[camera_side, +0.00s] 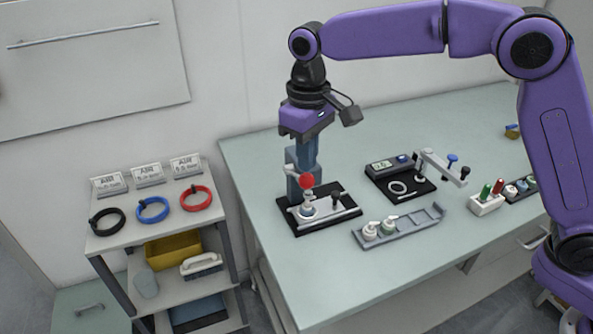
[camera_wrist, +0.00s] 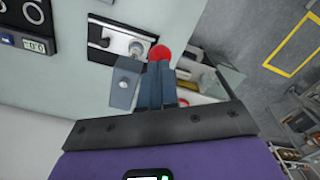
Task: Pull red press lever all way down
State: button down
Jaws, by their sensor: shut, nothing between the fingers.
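The red ball knob of the press lever (camera_side: 307,181) shows in the side view in front of the blue-grey press column (camera_side: 291,165). In the wrist view the knob (camera_wrist: 160,52) is just beyond my fingertips. My gripper (camera_side: 308,166) points straight down with its fingers shut and empty, right above the knob. In the wrist view my gripper (camera_wrist: 158,66) shows closed fingers beside the press's grey block (camera_wrist: 125,80). I cannot tell whether the fingertips touch the knob. The press stands on a black base plate (camera_side: 344,210); a small white container (camera_side: 307,209) sits below the knob.
A grey tray (camera_side: 405,229) with small bottles lies in front right of the press. A black device with a display (camera_side: 382,166) stands to its right. A shelf with coloured rings (camera_side: 153,210) stands left of the table. The front left tabletop is clear.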

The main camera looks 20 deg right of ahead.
jog(key=shift+f, duration=0.65)
jog(key=shift+f, duration=0.1)
